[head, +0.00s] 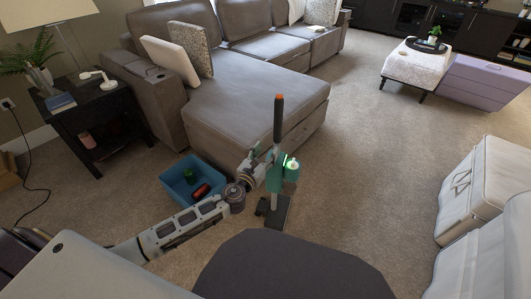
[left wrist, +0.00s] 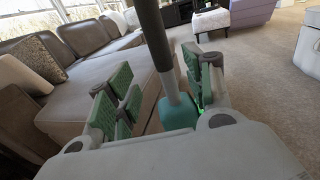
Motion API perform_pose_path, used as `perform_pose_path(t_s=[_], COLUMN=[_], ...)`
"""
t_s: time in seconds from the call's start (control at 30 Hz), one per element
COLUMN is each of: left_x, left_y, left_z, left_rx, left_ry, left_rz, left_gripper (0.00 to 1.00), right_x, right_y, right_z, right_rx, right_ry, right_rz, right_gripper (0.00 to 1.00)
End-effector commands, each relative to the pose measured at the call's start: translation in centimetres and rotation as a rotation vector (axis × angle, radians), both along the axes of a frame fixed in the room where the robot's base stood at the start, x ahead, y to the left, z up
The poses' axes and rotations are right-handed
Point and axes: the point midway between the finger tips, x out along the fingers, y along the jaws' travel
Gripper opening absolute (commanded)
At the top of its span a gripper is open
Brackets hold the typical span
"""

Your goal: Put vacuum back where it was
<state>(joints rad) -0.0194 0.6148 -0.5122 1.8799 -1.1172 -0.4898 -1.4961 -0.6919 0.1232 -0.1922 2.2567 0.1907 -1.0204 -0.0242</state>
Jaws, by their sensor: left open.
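The vacuum (head: 275,178) stands upright on the carpet by the front corner of the grey sofa, in the middle of the head view. It has a dark handle with an orange tip, a teal body with a green light, and a dark floor head. My left gripper (head: 257,167) is at the vacuum's left side, around the height of its teal body. In the left wrist view my left gripper (left wrist: 160,88) is open, its green-padded fingers on either side of the vacuum's shaft (left wrist: 155,35). Contact cannot be told. My right gripper is not in view.
A blue bin (head: 176,187) with small items sits left of the vacuum, near my left arm. The grey sofa (head: 250,92) stands behind. A dark side table (head: 75,122) is at left, white cases (head: 480,190) at right. Carpet between the vacuum and the cases is clear.

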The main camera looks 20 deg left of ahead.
Motion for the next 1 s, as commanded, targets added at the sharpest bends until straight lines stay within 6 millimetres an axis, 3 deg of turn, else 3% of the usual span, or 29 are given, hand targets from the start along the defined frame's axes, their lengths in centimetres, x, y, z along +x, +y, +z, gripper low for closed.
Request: perform_pose_path(t_s=[0.37,0.57,0.77,1.0], left_x=[0.0,-0.8,-3.2,-7.6], left_y=[0.0,0.0,0.0,-0.3], left_z=[-0.1,-1.0,-3.6,-8.1], left_rx=[-0.005,-0.131,-0.489,-1.051], left_ry=[0.003,0.046,0.164,0.342], left_rz=[0.001,0.029,0.122,0.320], left_gripper=[0.52,0.52,0.52,0.52], right_x=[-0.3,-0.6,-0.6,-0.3], right_y=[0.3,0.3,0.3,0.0], right_z=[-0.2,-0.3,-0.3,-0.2], right_rx=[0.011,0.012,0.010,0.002], right_ry=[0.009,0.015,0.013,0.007], right_rz=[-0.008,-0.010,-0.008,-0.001], right_gripper=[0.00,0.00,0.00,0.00])
